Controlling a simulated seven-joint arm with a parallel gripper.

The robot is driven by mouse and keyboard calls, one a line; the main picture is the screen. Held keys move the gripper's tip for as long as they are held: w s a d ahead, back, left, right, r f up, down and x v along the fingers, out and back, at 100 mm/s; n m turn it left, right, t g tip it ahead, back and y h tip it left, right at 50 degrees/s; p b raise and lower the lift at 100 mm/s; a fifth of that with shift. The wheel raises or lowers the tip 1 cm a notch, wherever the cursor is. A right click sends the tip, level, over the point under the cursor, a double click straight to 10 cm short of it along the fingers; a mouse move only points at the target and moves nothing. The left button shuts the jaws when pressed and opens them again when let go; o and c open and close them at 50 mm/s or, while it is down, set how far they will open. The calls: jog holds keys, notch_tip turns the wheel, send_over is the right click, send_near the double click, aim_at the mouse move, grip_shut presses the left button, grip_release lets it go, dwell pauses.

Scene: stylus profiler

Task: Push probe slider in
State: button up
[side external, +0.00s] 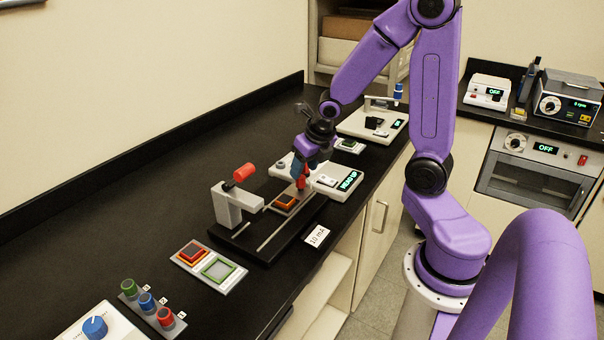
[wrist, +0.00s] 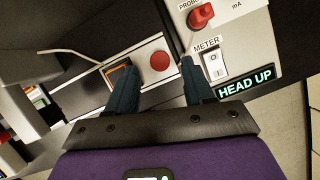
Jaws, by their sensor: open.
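The profiler's black base (side external: 262,240) sits on the dark bench with rails on it. A grey plate, which looks like the slider (wrist: 139,58), carries an orange-framed square (side external: 286,202) and a red round knob (wrist: 160,61). The red knob also shows in the side view (side external: 301,183), just below my gripper. My gripper (wrist: 158,78) is open, its two dark blue fingers pointing down around the plate's knob end. In the wrist view the knob appears between and beyond the fingertips. I cannot tell whether either finger touches it. My gripper also shows in the side view (side external: 308,168).
A grey bracket with a red cylinder (side external: 243,172) stands at the left of the rails. Behind the rails is a control box with a lit "HEAD UP" display (wrist: 245,84), a METER switch (wrist: 213,64) and a red PROBE knob (wrist: 200,16). Button plate (side external: 208,267) lies in front left.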

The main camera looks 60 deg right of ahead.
aim_at(302, 177)
jog(key=shift+x, duration=1.65)
grip_shut()
